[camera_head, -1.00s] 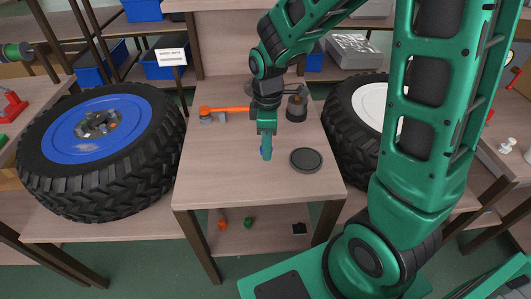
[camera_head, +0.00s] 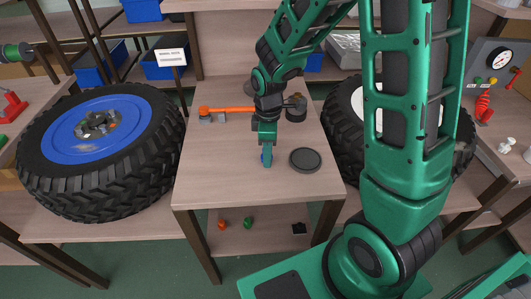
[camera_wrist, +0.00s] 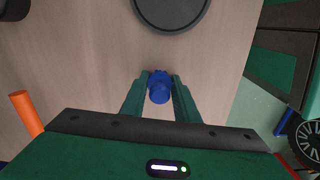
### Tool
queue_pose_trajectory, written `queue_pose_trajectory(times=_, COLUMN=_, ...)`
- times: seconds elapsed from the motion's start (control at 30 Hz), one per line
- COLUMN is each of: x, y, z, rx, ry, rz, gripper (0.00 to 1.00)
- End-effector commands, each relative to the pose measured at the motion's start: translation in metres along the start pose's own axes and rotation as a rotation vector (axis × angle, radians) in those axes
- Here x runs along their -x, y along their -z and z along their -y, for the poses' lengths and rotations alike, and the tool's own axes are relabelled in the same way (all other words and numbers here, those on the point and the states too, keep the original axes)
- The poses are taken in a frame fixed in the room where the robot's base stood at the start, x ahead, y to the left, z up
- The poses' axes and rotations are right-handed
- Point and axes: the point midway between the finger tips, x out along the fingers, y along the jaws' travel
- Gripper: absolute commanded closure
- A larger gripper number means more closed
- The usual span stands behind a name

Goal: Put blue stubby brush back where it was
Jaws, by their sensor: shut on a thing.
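The blue stubby brush (camera_wrist: 159,88) is between the fingers of my gripper (camera_wrist: 160,98) in the wrist view. In the head view only a small blue part of the brush (camera_head: 264,158) shows beside the fingers. My gripper (camera_head: 266,158) points down over the middle table (camera_head: 220,178) and is shut on the brush. I cannot tell whether the brush touches the tabletop. A round dark disc (camera_head: 305,160) lies just right of the gripper; it also shows at the top of the wrist view (camera_wrist: 172,12).
An orange-handled tool (camera_head: 228,109) and a dark cylindrical object (camera_head: 296,108) lie behind the gripper. A blue-hubbed wheel (camera_head: 75,148) is at left, another wheel (camera_head: 340,115) at right. Small orange (camera_head: 222,224) and green (camera_head: 248,223) items lie on the lower shelf. The table's front left is clear.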

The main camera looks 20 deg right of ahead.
Motion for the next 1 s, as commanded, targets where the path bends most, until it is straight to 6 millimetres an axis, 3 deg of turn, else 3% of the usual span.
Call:
queue_pose_trajectory(times=0.4, x=-0.016, y=0.002, z=0.0, rx=0.003, ry=0.012, rz=0.007, gripper=1.0)
queue_pose_trajectory(times=0.43, x=-0.017, y=0.002, z=0.0, rx=0.003, ry=0.013, rz=0.008, gripper=0.7)
queue_pose_trajectory(times=0.5, x=-0.018, y=0.003, z=-0.001, rx=0.003, ry=0.017, rz=0.009, gripper=0.53)
queue_pose_trajectory(times=1.0, x=-0.024, y=0.007, z=-0.004, rx=0.009, ry=0.03, rz=0.009, gripper=0.53)
